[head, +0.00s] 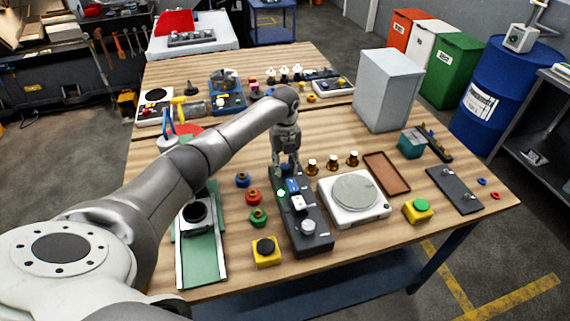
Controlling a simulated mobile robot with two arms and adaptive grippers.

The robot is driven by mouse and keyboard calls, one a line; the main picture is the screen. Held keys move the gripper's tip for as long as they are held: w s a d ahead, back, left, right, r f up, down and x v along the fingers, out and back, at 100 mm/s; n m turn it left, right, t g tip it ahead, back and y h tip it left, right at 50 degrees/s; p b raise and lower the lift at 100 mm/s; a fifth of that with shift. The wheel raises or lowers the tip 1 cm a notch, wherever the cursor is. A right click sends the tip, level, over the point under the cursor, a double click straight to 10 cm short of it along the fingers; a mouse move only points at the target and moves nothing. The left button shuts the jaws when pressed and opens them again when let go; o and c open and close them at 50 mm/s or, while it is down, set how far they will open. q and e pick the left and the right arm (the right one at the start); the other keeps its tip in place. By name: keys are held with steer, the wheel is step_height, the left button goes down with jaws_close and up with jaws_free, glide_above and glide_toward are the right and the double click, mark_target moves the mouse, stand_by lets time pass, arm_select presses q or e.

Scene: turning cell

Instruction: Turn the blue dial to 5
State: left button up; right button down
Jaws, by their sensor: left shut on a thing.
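The long dark control panel (316,243) lies near the front middle of the wooden table in the head view. My left gripper (287,165) points down over the panel's far end. It is shut on the blue dial (284,171), which is mostly hidden by the fingers. The dial's pointer and numbers are too small and covered to read. My right gripper is not in view.
The panel also bears a lit green lamp (281,194), a white switch (298,203) and a pale knob (308,227). Blue, red and green knobs (258,217) stand to its left. A white scale (354,198) and small brass-coloured pieces (332,163) stand to its right.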

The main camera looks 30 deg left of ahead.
mark_target(285, 165)
arm_select(q)
steer(key=shift+w+r, duration=0.1)
steer(key=o, duration=0.8)
step_height(285, 165, up, 12)
stand_by(0.6)
